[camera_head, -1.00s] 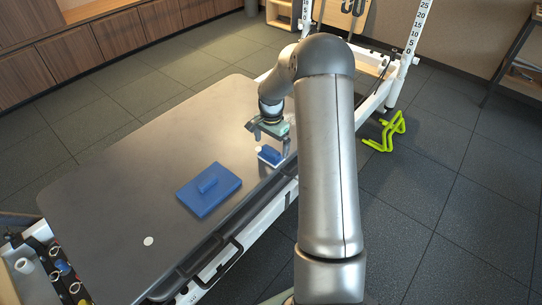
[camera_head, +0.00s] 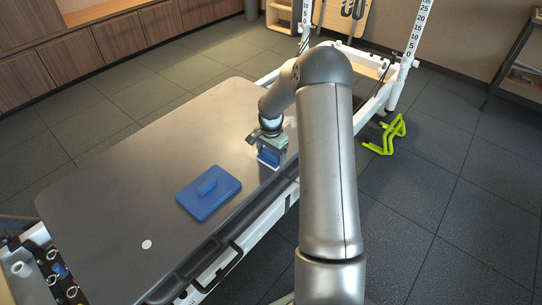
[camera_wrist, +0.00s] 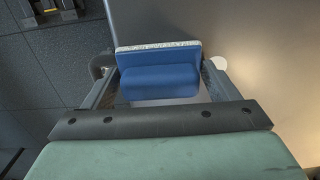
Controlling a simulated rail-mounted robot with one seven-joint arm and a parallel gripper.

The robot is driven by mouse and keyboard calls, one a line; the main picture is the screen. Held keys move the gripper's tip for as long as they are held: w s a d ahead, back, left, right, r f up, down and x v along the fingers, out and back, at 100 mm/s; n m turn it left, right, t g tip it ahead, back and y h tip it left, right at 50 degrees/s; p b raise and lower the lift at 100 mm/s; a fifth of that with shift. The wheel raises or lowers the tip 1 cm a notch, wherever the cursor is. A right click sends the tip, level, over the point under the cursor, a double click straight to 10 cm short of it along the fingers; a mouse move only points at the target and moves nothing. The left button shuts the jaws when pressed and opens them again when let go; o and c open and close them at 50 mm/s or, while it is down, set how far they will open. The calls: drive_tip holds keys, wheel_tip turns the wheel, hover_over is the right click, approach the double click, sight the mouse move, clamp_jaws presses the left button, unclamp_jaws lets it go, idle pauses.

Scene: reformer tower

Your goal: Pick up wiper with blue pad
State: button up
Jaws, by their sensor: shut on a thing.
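The small wiper, a blue block with a thin white edge, shows in the head view (camera_head: 268,157) near the right side of the grey bed top. In the wrist view the wiper (camera_wrist: 160,75) lies crosswise between the fingers. My gripper (camera_head: 269,151) points down over it. In the wrist view my gripper (camera_wrist: 158,84) is shut on the blue part, one finger at each end. The wiper's lower side is hidden, so I cannot tell if it touches the surface.
A larger blue pad with a raised handle (camera_head: 208,194) lies nearer on the grey bed top (camera_head: 120,185). A white disc (camera_head: 147,245) lies near the front. Side rails (camera_head: 230,252) run along the right edge. A yellow-green frame (camera_head: 384,134) stands on the floor.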

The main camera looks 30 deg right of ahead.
sight(271, 153)
drive_tip(key=shift+r, duration=0.65)
drive_tip(key=r, duration=0.1)
drive_tip(key=r+p, duration=0.1)
drive_tip(key=shift+s+r, duration=0.2)
drive_tip(key=shift+r, duration=0.15)
drive_tip(key=s+a+r+p, duration=0.2)
drive_tip(key=s+a+r, duration=0.2)
drive_tip(key=s+r, duration=0.5)
drive_tip(key=s, duration=0.3)
drive_tip(key=shift+s+a, duration=0.4)
